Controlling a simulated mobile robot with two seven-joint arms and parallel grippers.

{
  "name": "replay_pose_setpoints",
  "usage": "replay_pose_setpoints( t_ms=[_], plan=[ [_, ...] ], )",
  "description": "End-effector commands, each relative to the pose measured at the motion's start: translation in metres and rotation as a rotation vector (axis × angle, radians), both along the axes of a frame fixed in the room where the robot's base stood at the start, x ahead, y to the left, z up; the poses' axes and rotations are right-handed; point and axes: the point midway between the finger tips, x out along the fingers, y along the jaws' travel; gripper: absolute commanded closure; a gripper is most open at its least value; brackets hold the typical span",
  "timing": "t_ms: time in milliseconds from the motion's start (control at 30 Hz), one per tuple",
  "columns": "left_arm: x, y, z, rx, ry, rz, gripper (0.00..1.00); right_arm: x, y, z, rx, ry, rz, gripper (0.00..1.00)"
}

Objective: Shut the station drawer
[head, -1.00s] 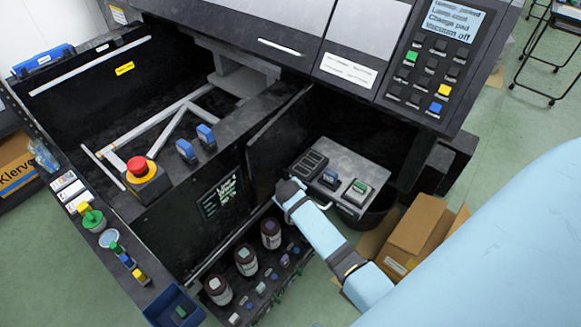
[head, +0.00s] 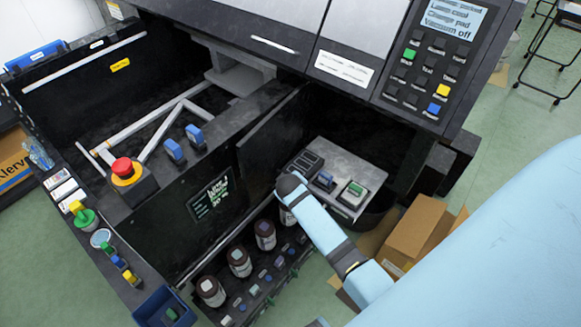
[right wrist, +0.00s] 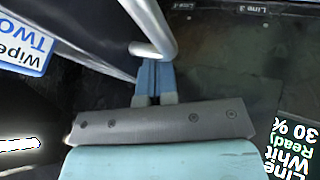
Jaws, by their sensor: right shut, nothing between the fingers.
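The station drawer (head: 257,303) stands open at the bottom of the head view, below the black front panel with the small screen (head: 211,198). It holds a row of dark ink bottles (head: 239,262) with pale labels and several small blocks. My right arm comes in from the right in the head view, and its gripper is hidden there. In the right wrist view my right gripper (right wrist: 155,66) is shut and empty. Its blue fingertips are at the bent end of a metal bar (right wrist: 150,22); I cannot tell whether they touch. My left gripper is not in view.
A grey shelf with a green button (head: 352,191) is close beside my right arm. Cardboard boxes (head: 416,228) stand on the floor at right. A red stop button (head: 124,169) and a blue bin (head: 160,306) are at left. Green floor lies free beyond the boxes.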

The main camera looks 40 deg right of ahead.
Motion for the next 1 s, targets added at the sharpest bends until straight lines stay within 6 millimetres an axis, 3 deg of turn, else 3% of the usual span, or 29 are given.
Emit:
replay_pose_setpoints(
  t_ms=[167,367,633,1000],
  plan=[
    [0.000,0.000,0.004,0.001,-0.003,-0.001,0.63,0.004,-0.013,0.002,-0.002,-0.001,-0.001,1.00],
    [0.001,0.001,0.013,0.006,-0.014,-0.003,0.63,0.014,-0.047,0.003,-0.004,0.000,-0.003,1.00],
    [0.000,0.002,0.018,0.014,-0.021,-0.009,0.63,0.034,-0.119,0.003,-0.006,0.000,-0.004,1.00],
    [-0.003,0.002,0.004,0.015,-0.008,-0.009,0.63,0.062,-0.215,0.000,-0.005,-0.001,-0.004,1.00]
  ],
)
